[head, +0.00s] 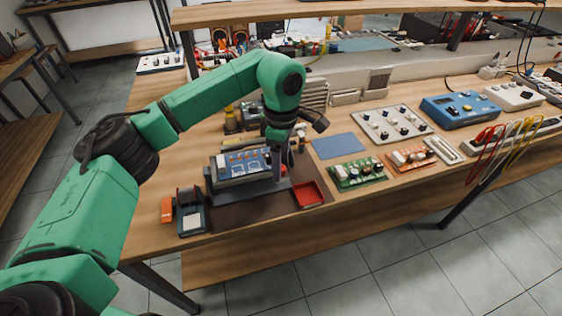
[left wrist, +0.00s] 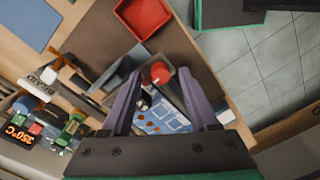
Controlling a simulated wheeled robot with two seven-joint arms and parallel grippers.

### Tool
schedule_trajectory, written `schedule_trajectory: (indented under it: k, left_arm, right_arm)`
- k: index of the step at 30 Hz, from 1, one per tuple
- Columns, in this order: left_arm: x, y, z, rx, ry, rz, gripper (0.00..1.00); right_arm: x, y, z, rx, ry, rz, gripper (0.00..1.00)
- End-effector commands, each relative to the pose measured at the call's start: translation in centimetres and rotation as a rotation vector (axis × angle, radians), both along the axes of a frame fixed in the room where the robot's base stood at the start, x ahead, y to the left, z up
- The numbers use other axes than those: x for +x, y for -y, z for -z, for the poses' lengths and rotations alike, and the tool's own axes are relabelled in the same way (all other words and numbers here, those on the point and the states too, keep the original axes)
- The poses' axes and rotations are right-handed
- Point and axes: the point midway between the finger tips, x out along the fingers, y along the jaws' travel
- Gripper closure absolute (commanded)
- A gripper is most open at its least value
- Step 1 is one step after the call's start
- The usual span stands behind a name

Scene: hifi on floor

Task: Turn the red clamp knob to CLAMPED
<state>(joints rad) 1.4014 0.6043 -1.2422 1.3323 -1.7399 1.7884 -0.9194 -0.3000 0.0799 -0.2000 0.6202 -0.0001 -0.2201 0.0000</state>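The red clamp knob (left wrist: 160,72) shows in the left wrist view as a round red cap on the grey fixture (left wrist: 180,82). A blue circuit board (left wrist: 163,118) lies in the fixture. My left gripper (left wrist: 160,75) is open, its two fingers on either side of the knob in the picture; I cannot tell whether they touch it. In the head view my left gripper (head: 278,172) points down at the right end of the fixture (head: 232,188), and the knob is hidden there behind it. Its position label cannot be read. My right gripper is not in view.
A red tray (head: 309,195) sits just right of the fixture on a brown mat. A small dark device (head: 191,215) stands at the left front. A green board (head: 357,174) and an orange board (head: 411,158) lie to the right. A blue mat (head: 338,146) is bare.

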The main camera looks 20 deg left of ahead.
Motion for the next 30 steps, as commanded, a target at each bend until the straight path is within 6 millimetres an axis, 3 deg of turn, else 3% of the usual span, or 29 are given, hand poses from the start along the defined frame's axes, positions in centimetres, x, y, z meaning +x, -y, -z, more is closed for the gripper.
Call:
schedule_trajectory:
  k: [8,16,21,24,30]
  left_arm:
    - [0.1,0.0,-1.4,0.0,0.002,0.0,0.4]
    - [0.4,0.1,-8.5,-0.001,0.005,0.0,0.4]
    - [0.5,0.0,-13.2,0.001,0.003,-0.002,0.4]
    - [0.5,0.0,-14.3,0.001,0.001,0.0,0.4]
    - [0.5,0.0,-14.6,0.0,0.0,0.001,0.4]
  right_arm:
    - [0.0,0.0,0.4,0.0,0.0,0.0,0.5]
    - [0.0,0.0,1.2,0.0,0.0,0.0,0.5]
    - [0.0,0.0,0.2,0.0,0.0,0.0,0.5]
    - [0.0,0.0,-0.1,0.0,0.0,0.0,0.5]
    - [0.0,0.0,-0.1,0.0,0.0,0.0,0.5]
